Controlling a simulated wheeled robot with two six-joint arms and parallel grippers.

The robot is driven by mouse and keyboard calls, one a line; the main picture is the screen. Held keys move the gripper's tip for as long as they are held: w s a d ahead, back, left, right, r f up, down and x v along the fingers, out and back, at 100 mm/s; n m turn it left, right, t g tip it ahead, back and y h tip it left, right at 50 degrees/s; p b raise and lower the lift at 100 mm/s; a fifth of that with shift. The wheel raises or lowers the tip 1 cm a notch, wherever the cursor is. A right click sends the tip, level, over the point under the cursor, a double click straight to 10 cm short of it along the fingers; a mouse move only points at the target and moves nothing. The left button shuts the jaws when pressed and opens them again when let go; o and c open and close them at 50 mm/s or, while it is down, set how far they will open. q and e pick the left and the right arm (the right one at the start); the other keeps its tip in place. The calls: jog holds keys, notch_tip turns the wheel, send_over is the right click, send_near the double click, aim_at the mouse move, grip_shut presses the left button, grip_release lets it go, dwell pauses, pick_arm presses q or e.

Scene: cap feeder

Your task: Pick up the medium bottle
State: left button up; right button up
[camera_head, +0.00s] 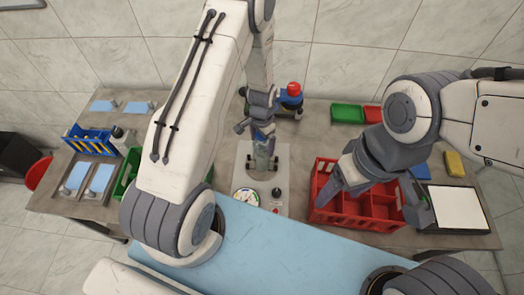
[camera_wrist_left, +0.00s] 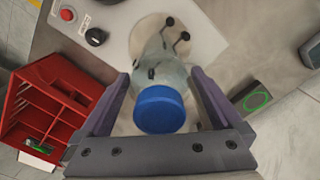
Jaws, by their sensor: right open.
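The bottle (camera_head: 263,158) is clear with a blue cap (camera_wrist_left: 159,109). It stands on the pale plate of a small station (camera_head: 240,170) in the middle of the table. My left gripper (camera_head: 262,125) is above it in the head view. In the left wrist view the bottle is between the two fingers of this gripper (camera_wrist_left: 161,80), with the cap toward the palm. Whether the fingertips press on the bottle is unclear. My right gripper (camera_head: 378,200) is open over the red divided crate (camera_head: 352,220), and no bottle shows between its fingers.
The station carries a dial (camera_head: 245,197), a black knob (camera_wrist_left: 96,37) and a red button (camera_wrist_left: 67,14). Behind it stands a blue and red object (camera_head: 291,95). Green and red trays (camera_head: 347,114) lie at the back right. A blue rack (camera_head: 90,140) stands at left. A white-topped device (camera_head: 458,207) is at right.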

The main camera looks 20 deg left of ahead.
pick_arm(q)
grip_shut()
